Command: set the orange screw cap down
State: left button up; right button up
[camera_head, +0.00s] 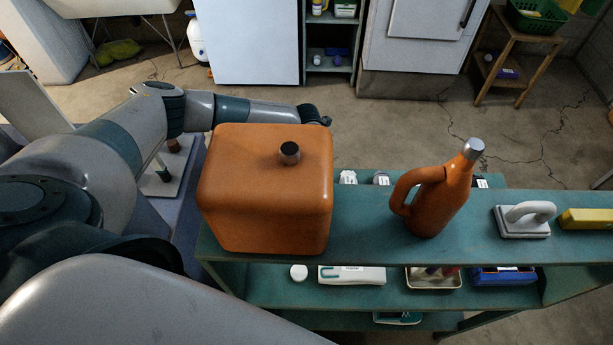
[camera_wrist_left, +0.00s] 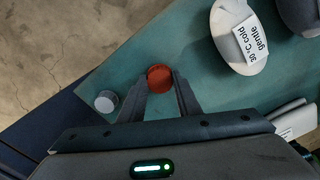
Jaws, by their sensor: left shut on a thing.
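In the left wrist view, the orange screw cap (camera_wrist_left: 159,77), round and reddish, sits between the two fingertips of my left gripper (camera_wrist_left: 161,86). The gripper is shut on it. A teal shelf surface (camera_wrist_left: 210,93) shows beneath and around the cap; I cannot tell whether the cap touches it. In the head view my left arm reaches behind a large orange tank (camera_head: 265,200), which hides the left gripper and the cap. The tank stands on the teal shelf top (camera_head: 360,215) and has a small dark, metallic-topped knob (camera_head: 289,153). My right gripper is not in view.
A small grey-white round piece (camera_wrist_left: 106,101) lies left of the gripper. A white labelled container (camera_wrist_left: 238,40) stands to its right. An orange jug (camera_head: 437,195), a grey handled block (camera_head: 523,219) and a yellow item (camera_head: 588,219) stand along the shelf top.

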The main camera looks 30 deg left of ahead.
pick_arm(q)
jog(key=shift+f, duration=0.8)
jog(key=shift+f, duration=0.2)
jog(key=o, duration=1.2)
jog(key=shift+o, duration=0.2)
jog(key=shift+r, duration=0.15)
notch_tip(320, 180, up, 12)
